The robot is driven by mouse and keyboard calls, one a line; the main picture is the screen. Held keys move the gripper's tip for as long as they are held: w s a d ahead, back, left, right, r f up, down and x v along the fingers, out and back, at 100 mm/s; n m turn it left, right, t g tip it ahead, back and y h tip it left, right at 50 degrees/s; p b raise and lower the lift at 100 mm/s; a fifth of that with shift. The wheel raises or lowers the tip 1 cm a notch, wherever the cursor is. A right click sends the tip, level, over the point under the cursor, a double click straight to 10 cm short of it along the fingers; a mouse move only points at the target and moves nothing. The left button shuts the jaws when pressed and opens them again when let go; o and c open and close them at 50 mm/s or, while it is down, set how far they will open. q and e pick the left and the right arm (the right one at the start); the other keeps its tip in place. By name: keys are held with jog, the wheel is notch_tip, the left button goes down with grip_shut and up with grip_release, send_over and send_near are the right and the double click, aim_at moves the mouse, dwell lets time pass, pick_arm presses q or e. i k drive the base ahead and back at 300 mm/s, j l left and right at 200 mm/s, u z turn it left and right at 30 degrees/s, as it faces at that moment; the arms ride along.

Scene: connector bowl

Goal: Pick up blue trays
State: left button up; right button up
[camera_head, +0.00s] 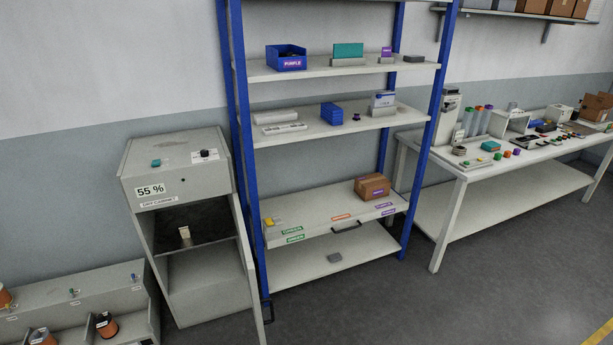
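A blue tray (286,59) with a purple label reading PURPLE stands on the top visible shelf of the rack, at its left; something dark shows inside it. Small blue trays (332,114), apparently stacked, stand on the shelf below, near its middle. Neither of my grippers shows in the head view.
The rack (237,120) has blue posts and pale shelves. A grey dry cabinet (180,190) stands left of it, its lower front open. A white table (480,172) with several small parts stands right. A cardboard box (372,186) sits on a lower shelf. Floor in front is clear.

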aim_at(329, 112)
jog(key=i+l, duration=0.1)
jog(key=l, duration=0.25)
jog(key=i+l, duration=0.15)
jog(key=l, duration=0.2)
jog(key=i+l, duration=0.1)
jog(key=l, duration=0.25)
jog(key=l+u, duration=0.25)
jog(key=u, duration=0.15)
jog(key=i+l+u, duration=0.1)
jog(key=l+u, duration=0.5)
jog(key=u, duration=0.25)
jog(key=i+l, duration=0.15)
jog(key=l, duration=0.2)
jog(key=i+l, duration=0.15)
jog(key=l, duration=0.2)
jog(key=i+l+z, duration=0.1)
jog(key=l, duration=0.25)
jog(key=i+l, duration=0.25)
jog(key=k+l+z, duration=0.05)
jog(key=l, duration=0.05)
